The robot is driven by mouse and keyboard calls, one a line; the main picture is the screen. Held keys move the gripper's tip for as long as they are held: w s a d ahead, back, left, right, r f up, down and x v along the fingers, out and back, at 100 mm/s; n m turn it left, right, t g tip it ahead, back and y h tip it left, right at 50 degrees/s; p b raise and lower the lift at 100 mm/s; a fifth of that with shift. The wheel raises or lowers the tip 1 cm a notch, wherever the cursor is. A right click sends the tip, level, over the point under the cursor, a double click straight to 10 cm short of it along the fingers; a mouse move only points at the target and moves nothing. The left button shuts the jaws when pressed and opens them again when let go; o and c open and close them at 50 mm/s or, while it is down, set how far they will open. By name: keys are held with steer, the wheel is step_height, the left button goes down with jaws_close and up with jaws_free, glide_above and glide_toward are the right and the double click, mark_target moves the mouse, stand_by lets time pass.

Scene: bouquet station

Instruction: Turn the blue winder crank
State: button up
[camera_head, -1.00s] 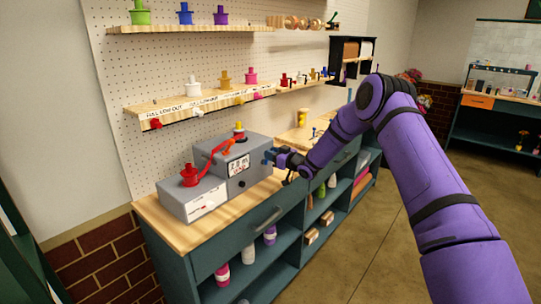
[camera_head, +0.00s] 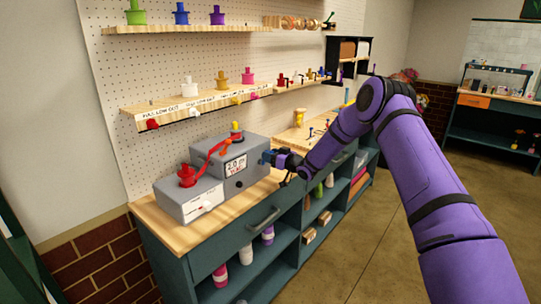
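The winder is a stepped grey box (camera_head: 222,185) on the wooden counter, with a red spool (camera_head: 187,175) on its lower part, a red ribbon (camera_head: 215,148) across it and a small display (camera_head: 236,166) on its front. A small blue part (camera_head: 266,157), seemingly the crank, shows at the right end of the box. My gripper (camera_head: 273,158) is at this blue part, reaching in from the right. The fingers are small and dark, and the blue part is partly hidden by them. I cannot tell whether they grip it.
Shelves with several coloured spools (camera_head: 248,76) hang on the pegboard behind. A yellow item (camera_head: 299,118) stands on the counter to the right. Below are a drawer (camera_head: 264,217) and open shelves. The floor (camera_head: 390,230) at right is clear.

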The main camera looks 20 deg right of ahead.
steer(key=shift+a+r, duration=0.1)
steer(key=shift+a, duration=0.05)
steer(key=v, duration=1)
steer(key=shift+s+d, duration=0.2)
steer(key=shift+s, duration=0.15)
steer(key=s+r+m+g+h, duration=0.1)
steer(key=s+r+h, duration=0.3)
steer(key=r, duration=0.6)
steer(key=s+r+g+h, duration=0.1)
steer(key=s+r+h, duration=0.3)
steer(key=r, duration=0.6)
steer(key=s+d+r+m+g+h, duration=0.15)
steer(key=s+r, duration=0.25)
steer(key=s, duration=0.4)
steer(key=s+r+m+g+h, duration=0.15)
steer(key=s+r, duration=0.25)
steer(key=s, duration=0.4)
steer(key=s+a+m+g, duration=0.1)
steer(key=s+g, duration=0.1)
steer(key=s, duration=1.3)
steer(key=s+a+m+g, duration=0.1)
steer(key=s+g, duration=0.1)
steer(key=s, duration=1.3)
steer(key=shift+s+a, duration=0.25)
steer(key=shift+a, duration=0.1)
